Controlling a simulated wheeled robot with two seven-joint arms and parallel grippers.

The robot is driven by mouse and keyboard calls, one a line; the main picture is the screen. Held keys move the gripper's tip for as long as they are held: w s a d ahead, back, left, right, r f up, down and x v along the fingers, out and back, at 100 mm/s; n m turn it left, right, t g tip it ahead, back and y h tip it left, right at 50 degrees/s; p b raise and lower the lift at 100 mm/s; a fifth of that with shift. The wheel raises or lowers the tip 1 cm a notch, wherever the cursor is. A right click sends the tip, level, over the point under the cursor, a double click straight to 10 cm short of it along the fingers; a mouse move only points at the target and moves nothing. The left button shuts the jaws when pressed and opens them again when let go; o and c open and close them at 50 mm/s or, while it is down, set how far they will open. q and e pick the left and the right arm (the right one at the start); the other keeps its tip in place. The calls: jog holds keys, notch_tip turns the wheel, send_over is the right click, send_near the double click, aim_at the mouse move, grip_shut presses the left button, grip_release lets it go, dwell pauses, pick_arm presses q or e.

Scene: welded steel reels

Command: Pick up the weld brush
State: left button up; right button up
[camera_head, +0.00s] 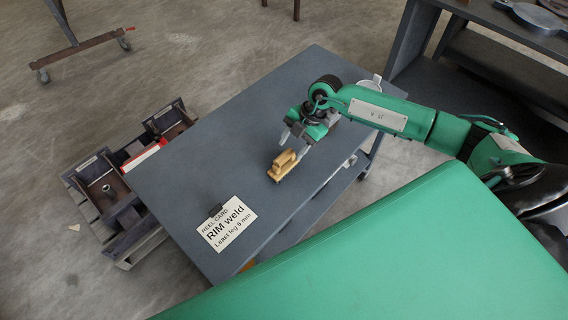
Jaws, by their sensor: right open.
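The weld brush (283,166), a small tan wooden block with a raised handle, lies on the grey table (180,170), right of the table's middle. My right gripper (291,141) reaches in from the right and is open. Its fingers are just beyond and above the brush, close to its far end. I cannot tell whether they touch it. The brush's bristles are hidden underneath. My left gripper is not in view.
A white reel card (228,224) with a dark clip lies near the table's front edge. Dark bins (110,196) stand on a pallet left of the table. A dark bench (500,70) stands at upper right.

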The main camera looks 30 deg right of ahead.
aim_at(286, 153)
jog(key=shift+p+x, duration=0.45)
jog(key=shift+x, duration=2.6)
jog(key=shift+w+r, duration=0.1)
jog(key=shift+w, duration=0.05)
grip_shut()
pick_arm(q)
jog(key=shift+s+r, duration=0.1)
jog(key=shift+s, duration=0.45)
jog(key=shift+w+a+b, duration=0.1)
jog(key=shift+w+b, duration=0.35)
jog(key=shift+b, duration=0.2)
pick_arm(e)
notch_tip(286, 153, up, 20)
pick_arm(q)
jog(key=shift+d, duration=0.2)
